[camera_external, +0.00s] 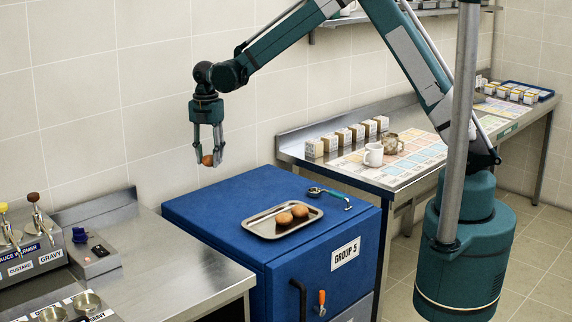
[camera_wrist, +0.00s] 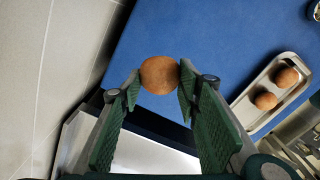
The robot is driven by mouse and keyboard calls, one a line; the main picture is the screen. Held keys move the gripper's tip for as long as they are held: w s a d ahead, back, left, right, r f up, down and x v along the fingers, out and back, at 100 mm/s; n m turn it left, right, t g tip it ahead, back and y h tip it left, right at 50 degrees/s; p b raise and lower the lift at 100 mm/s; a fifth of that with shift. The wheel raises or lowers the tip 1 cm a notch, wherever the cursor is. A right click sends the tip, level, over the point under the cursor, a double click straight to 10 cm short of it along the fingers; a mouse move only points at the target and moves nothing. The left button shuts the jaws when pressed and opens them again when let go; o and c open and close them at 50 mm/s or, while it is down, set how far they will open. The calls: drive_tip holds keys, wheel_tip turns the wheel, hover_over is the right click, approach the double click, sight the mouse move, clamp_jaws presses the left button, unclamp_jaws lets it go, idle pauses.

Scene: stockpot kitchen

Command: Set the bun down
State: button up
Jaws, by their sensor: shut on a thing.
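A round brown bun (camera_external: 207,160) is held between the fingertips of my gripper (camera_external: 208,153), up in the air near the back left corner of the blue cabinet. In the wrist view the bun (camera_wrist: 159,75) sits between the two green-padded fingers of my gripper (camera_wrist: 158,82). Two more buns (camera_external: 291,214) lie on a metal tray (camera_external: 262,233) on the cabinet top. The tray also shows at the right of the wrist view (camera_wrist: 246,111), with the two buns (camera_wrist: 276,88) in it.
The blue cabinet (camera_external: 208,198), labelled GROUP 5, has free room left of and behind the tray. A ladle (camera_external: 328,194) lies behind the tray. A steel counter (camera_external: 165,262) with sauce warmers stands at left. A table with a white mug (camera_external: 373,155) and several small boxes stands behind right.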

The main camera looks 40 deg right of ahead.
drive_tip(key=s+a+n, duration=0.1)
drive_tip(key=s+a, duration=0.3)
drive_tip(key=a, duration=0.7)
drive_tip(key=s+a+n, duration=0.1)
drive_tip(key=s+a, duration=0.4)
drive_tip(key=a, duration=0.6)
drive_tip(key=s+a+n, duration=0.1)
drive_tip(key=s+a, duration=0.4)
drive_tip(key=a, duration=0.6)
drive_tip(key=shift+f, duration=0.1)
hover_over(156, 236)
drive_tip(key=shift+f, duration=3.05)
drive_tip(key=shift+f, duration=1.85)
drive_tip(key=shift+f, duration=0.2)
drive_tip(key=o, duration=0.9)
drive_tip(key=shift+c, duration=0.2)
